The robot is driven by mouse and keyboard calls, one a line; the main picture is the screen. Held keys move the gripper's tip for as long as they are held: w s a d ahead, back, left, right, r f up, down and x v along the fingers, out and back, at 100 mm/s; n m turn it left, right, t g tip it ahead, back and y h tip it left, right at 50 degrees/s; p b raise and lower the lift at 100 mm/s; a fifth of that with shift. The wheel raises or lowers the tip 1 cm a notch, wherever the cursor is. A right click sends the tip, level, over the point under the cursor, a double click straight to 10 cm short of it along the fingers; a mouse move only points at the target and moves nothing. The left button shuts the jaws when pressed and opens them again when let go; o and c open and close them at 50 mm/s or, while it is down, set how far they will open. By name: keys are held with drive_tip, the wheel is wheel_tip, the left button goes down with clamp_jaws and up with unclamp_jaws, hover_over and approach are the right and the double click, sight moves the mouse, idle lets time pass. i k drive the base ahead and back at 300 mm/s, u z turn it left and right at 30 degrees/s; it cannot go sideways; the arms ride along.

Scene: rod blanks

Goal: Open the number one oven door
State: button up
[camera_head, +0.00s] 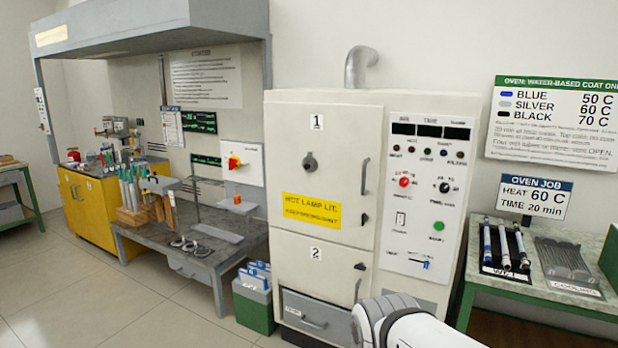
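The number one oven door (325,175) is the upper cream door of the oven, marked "1", and it looks shut. It has a round dark knob (310,163) in its middle, a vertical grey handle (365,176) and a small dark latch (365,219) at its right edge. A yellow sign (311,210) is on its lower part. Below it is the door marked "2" (335,270). A white rounded part of my arm shows at the bottom, in front of the oven's lower right. My gripper is not in view.
A control panel (427,190) with displays, knobs and switches is right of the door. A green-framed table (480,280) with rods and a cooling rack stands at the right. A grey workbench (185,250) and a green bin (254,300) stand left. Floor is clear at lower left.

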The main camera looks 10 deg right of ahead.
sight(330, 202)
drive_tip(key=z, duration=0.05)
drive_tip(key=i, duration=1.45)
drive_tip(key=z, duration=0.6)
drive_tip(key=k, duration=0.95)
drive_tip(key=z, duration=0.15)
drive_tip(key=i, duration=0.9)
drive_tip(key=u, duration=0.1)
